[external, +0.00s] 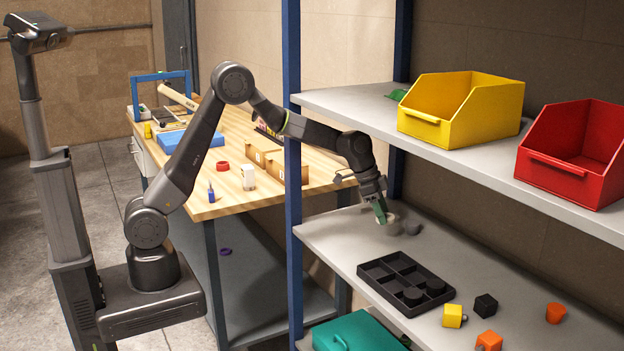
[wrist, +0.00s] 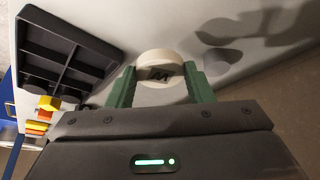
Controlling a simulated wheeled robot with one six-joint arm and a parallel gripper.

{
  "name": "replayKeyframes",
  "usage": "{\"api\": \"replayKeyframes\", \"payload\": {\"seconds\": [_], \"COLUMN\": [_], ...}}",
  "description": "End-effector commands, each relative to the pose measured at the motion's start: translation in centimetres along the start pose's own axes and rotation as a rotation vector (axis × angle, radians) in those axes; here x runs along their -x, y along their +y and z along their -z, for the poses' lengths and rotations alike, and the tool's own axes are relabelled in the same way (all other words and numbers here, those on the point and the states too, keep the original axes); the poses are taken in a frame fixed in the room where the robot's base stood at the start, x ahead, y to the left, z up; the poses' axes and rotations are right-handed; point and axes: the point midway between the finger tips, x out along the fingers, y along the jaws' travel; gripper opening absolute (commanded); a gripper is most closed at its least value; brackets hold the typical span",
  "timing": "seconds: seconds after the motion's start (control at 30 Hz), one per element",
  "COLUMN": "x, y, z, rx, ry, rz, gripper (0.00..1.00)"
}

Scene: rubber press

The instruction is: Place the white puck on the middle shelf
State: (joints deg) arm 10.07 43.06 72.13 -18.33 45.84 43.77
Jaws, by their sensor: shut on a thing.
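My gripper (external: 386,217) reaches down over the back left part of the middle shelf (external: 455,265). Its green fingers (wrist: 160,88) are shut on the white puck (wrist: 160,66), which has a dark M-like mark on its face. In the external view the white puck (external: 392,219) is partly hidden by the fingers. It is at or just above the shelf surface; I cannot tell if it touches.
A black divided tray (external: 378,272) with dark round pieces lies in front of my gripper. Yellow (external: 452,316), black (external: 485,305) and orange (external: 489,341) pieces lie to its right. The upper shelf (external: 350,103) overhangs, carrying yellow and red bins. A blue post (external: 292,200) stands beside my arm.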

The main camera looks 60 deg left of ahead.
Motion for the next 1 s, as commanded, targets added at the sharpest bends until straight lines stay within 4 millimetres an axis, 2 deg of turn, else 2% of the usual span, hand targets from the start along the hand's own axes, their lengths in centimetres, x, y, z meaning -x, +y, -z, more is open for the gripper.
{"api": "replayKeyframes", "payload": {"seconds": [0.03,0.13,0.37,0.9,1.0], "x": [0.4,0.3,-0.4,-6.8,-7.2], "y": [-0.9,-1.9,-2.3,-2.2,-2.2], "z": [0.2,0.2,-0.1,-3.0,-3.2], "rx": [0.003,0.0,0.0,0.0,-0.001], "ry": [-0.001,0.0,-0.001,-0.002,-0.001], "rz": [0.0,0.0,-0.002,-0.002,-0.001], "gripper": [0.25,0.25,0.25,0.25,0.25]}}
